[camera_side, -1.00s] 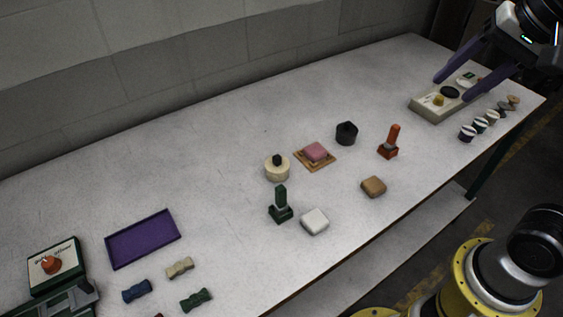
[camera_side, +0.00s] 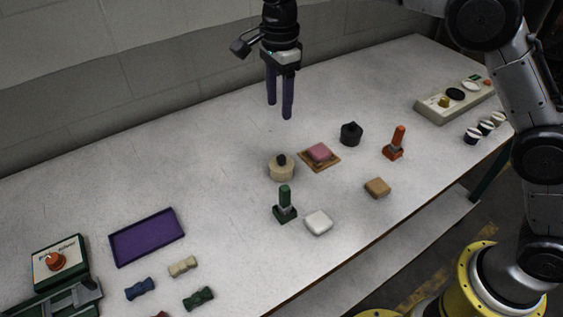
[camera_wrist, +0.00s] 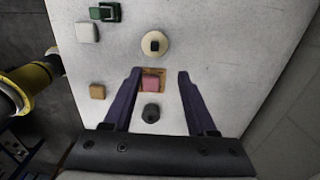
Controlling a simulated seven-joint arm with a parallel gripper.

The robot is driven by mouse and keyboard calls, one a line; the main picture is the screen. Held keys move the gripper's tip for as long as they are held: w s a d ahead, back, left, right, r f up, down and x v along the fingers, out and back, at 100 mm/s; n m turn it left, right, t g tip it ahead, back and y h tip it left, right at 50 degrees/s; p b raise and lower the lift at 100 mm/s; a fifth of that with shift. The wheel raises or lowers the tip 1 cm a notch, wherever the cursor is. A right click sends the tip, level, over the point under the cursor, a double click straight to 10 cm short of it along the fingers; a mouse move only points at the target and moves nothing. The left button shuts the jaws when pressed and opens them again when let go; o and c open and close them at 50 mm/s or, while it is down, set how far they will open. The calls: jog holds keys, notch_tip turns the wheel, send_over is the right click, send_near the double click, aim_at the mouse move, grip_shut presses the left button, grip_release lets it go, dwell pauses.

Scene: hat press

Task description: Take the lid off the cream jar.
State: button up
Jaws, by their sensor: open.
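The cream jar (camera_side: 281,173) stands upright on the table, with its lid and dark knob (camera_side: 281,159) on top. In the wrist view the cream jar (camera_wrist: 155,44) shows from above, its dark knob in the middle, beyond my fingertips. My gripper (camera_side: 279,112) has purple fingers pointing down and hangs above the table, apart from the jar and higher than it. In the wrist view my gripper (camera_wrist: 159,72) is open and empty, its fingers framing the pink block on its wooden tray below.
A pink block (camera_side: 318,152) on a wooden tray and a black jar (camera_side: 351,133) stand right of the cream jar. A green stamp (camera_side: 285,204) and a white block (camera_side: 318,222) stand in front. A purple tray (camera_side: 147,238) lies left. Table behind the jar is clear.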

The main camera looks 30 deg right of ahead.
send_over(281, 156)
jog(key=f, duration=0.9)
jog(key=shift+w+a, duration=0.15)
jog(key=shift+w, duration=0.1)
jog(key=f, duration=0.4)
jog(key=shift+s+d, duration=0.2)
jog(key=shift+s, duration=0.2)
jog(key=shift+f, duration=0.65)
jog(key=shift+c, duration=0.3)
grip_shut()
